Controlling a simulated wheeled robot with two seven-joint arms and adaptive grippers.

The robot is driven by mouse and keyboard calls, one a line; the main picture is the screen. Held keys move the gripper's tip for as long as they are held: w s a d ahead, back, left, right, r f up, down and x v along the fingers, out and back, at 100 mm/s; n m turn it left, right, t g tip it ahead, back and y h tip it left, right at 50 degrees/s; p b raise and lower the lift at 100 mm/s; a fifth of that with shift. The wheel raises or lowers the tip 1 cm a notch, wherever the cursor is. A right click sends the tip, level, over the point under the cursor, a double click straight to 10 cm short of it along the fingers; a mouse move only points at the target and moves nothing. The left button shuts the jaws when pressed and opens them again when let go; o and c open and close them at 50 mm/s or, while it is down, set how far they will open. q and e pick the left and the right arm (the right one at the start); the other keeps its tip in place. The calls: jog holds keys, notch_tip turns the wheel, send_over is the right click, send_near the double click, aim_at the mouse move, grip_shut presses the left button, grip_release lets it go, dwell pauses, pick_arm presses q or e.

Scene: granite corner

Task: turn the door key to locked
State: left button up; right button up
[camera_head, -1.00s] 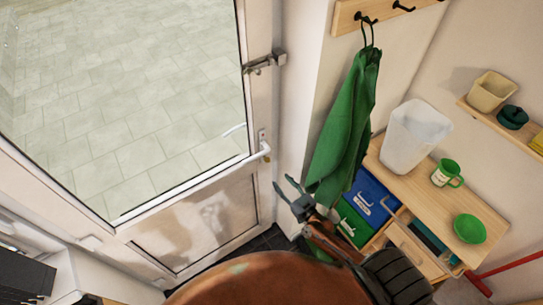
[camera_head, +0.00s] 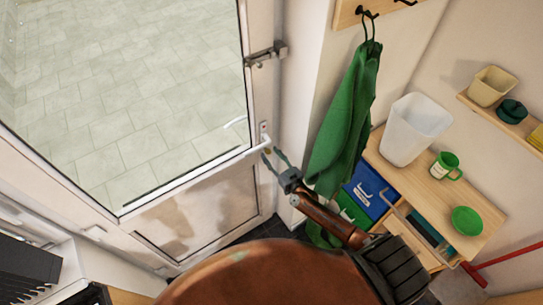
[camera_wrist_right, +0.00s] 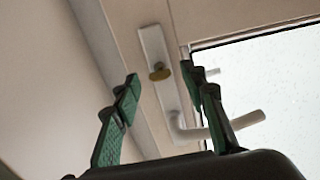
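The door key (camera_wrist_right: 160,74) is a small brass-coloured piece in the pale lock plate (camera_wrist_right: 151,50) on the door frame. In the wrist view its flat head lies roughly across the plate. In the head view it is a tiny yellowish spot (camera_head: 268,150) by the white lever handle (camera_head: 254,148). My right gripper (camera_head: 272,157) is open in front of the lock. In the wrist view its green-padded fingers (camera_wrist_right: 161,84) stand either side of the key, apart from it and empty. My left gripper is not in view.
A green cloth (camera_head: 345,125) hangs from a hook right of the door. A wooden shelf unit (camera_head: 480,195) with a white bin (camera_head: 415,130), green mug (camera_head: 445,166) and green bowl (camera_head: 467,220) stands at right. A metal latch (camera_head: 265,55) is higher on the door.

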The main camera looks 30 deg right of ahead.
jog(key=shift+c, duration=0.6)
grip_shut()
jog(key=shift+m, duration=0.4)
jog(key=m+b, duration=0.3)
jog(key=m, duration=1.3)
jog(key=shift+d+m, duration=0.1)
jog(key=shift+m, duration=0.6)
